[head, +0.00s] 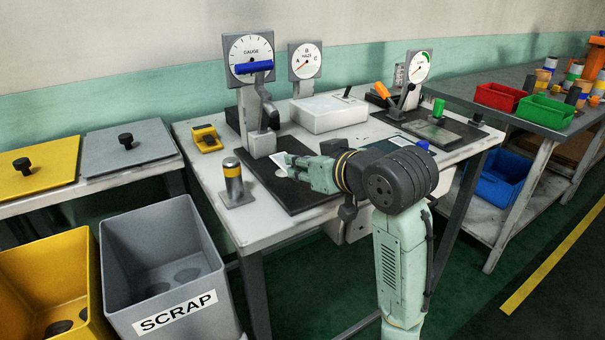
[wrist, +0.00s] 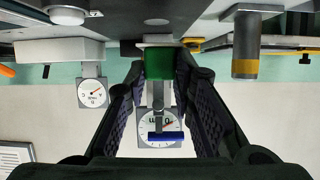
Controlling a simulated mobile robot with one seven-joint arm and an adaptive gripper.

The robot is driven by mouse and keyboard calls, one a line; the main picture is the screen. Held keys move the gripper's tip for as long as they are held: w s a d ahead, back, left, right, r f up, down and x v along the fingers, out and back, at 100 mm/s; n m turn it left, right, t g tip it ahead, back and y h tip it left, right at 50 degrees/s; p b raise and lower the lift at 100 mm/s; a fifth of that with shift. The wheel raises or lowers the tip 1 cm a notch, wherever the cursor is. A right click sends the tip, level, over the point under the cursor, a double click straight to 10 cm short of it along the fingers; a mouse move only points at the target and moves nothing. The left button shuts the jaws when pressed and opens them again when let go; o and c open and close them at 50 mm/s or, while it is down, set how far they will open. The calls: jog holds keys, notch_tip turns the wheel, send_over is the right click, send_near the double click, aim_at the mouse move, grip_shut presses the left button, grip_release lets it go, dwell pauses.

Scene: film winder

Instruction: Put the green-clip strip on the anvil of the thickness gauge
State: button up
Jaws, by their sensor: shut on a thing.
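My gripper (wrist: 160,68) is shut on a green clip (wrist: 160,60), which sits between the two fingertips in the wrist view. In the head view my gripper (head: 297,170) reaches left over the dark base (head: 303,197) of the thickness gauge. The gauge has a round dial marked GAUGE (head: 250,54) and a blue bar (head: 254,67) on a grey column. A pale piece (head: 283,160) shows just ahead of my fingertips, close to the column's foot; I cannot tell whether it is the strip. The clip is hidden in the head view, and the anvil is not clearly visible.
A grey post with a yellow band (head: 233,182) stands left of the gauge base. A yellow block (head: 206,138) lies behind it. A white haze meter box (head: 328,112) stands behind right. A grey SCRAP bin (head: 165,268) and a yellow bin (head: 55,290) stand left of the bench.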

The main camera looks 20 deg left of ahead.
jog(key=shift+w+a+f, duration=0.15)
jog(key=shift+w+a, duration=0.2)
jog(key=shift+w, duration=0.2)
jog(key=shift+f, duration=1.65)
jog(key=shift+f, duration=0.2)
jog(key=o, duration=0.9)
jog(key=shift+o, duration=0.2)
jog(key=shift+r, duration=0.3)
jog(key=v, duration=1.2)
